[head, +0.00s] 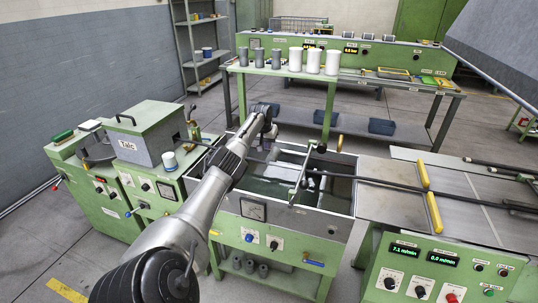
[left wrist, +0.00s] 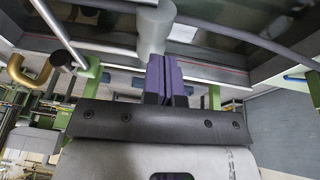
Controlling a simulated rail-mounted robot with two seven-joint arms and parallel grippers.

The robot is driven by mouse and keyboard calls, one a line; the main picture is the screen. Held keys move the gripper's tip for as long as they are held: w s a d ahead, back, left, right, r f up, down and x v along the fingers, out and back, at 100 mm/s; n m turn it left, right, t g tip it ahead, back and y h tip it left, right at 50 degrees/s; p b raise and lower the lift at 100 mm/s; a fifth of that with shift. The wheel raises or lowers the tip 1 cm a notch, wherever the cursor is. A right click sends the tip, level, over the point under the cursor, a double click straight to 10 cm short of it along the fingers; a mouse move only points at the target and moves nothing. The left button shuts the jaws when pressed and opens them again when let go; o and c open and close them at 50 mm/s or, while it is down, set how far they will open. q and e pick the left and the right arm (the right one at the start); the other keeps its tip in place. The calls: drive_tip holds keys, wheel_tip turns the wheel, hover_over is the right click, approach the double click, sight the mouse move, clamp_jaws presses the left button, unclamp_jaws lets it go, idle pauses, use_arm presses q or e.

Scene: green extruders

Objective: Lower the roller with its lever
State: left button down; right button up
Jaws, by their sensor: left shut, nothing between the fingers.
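The lever (head: 301,178) is a thin rod with a dark ball knob at its upper end, leaning over the open tank (head: 340,226) of the middle green machine. My left gripper (head: 268,141) is above the tank's far left part, left of the lever and apart from it. In the left wrist view its purple fingers (left wrist: 163,62) are shut with nothing between them. A pale grey cylinder (left wrist: 154,27) shows just beyond the fingertips; I cannot tell whether it is the roller or whether they touch. My right gripper is not in view.
A green table (head: 290,72) with grey and white cylinders stands behind the tank. A long dark rod (head: 385,184) crosses to the plate on the right, which has yellow handles (head: 434,212). A grey box (head: 146,135) stands on the left machine. A brass bent pipe (left wrist: 25,72) shows in the wrist view.

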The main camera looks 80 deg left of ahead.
sight(270, 156)
use_arm(q)
drive_tip(key=shift+w+d+f+b, duration=0.15)
drive_tip(key=shift+f+b, duration=0.1)
drive_tip(key=shift+f, duration=0.8)
drive_tip(key=shift+w+a+f+b, duration=0.15)
drive_tip(key=shift+f+b, duration=0.1)
drive_tip(key=shift+f, duration=0.75)
drive_tip(key=shift+d, duration=0.1)
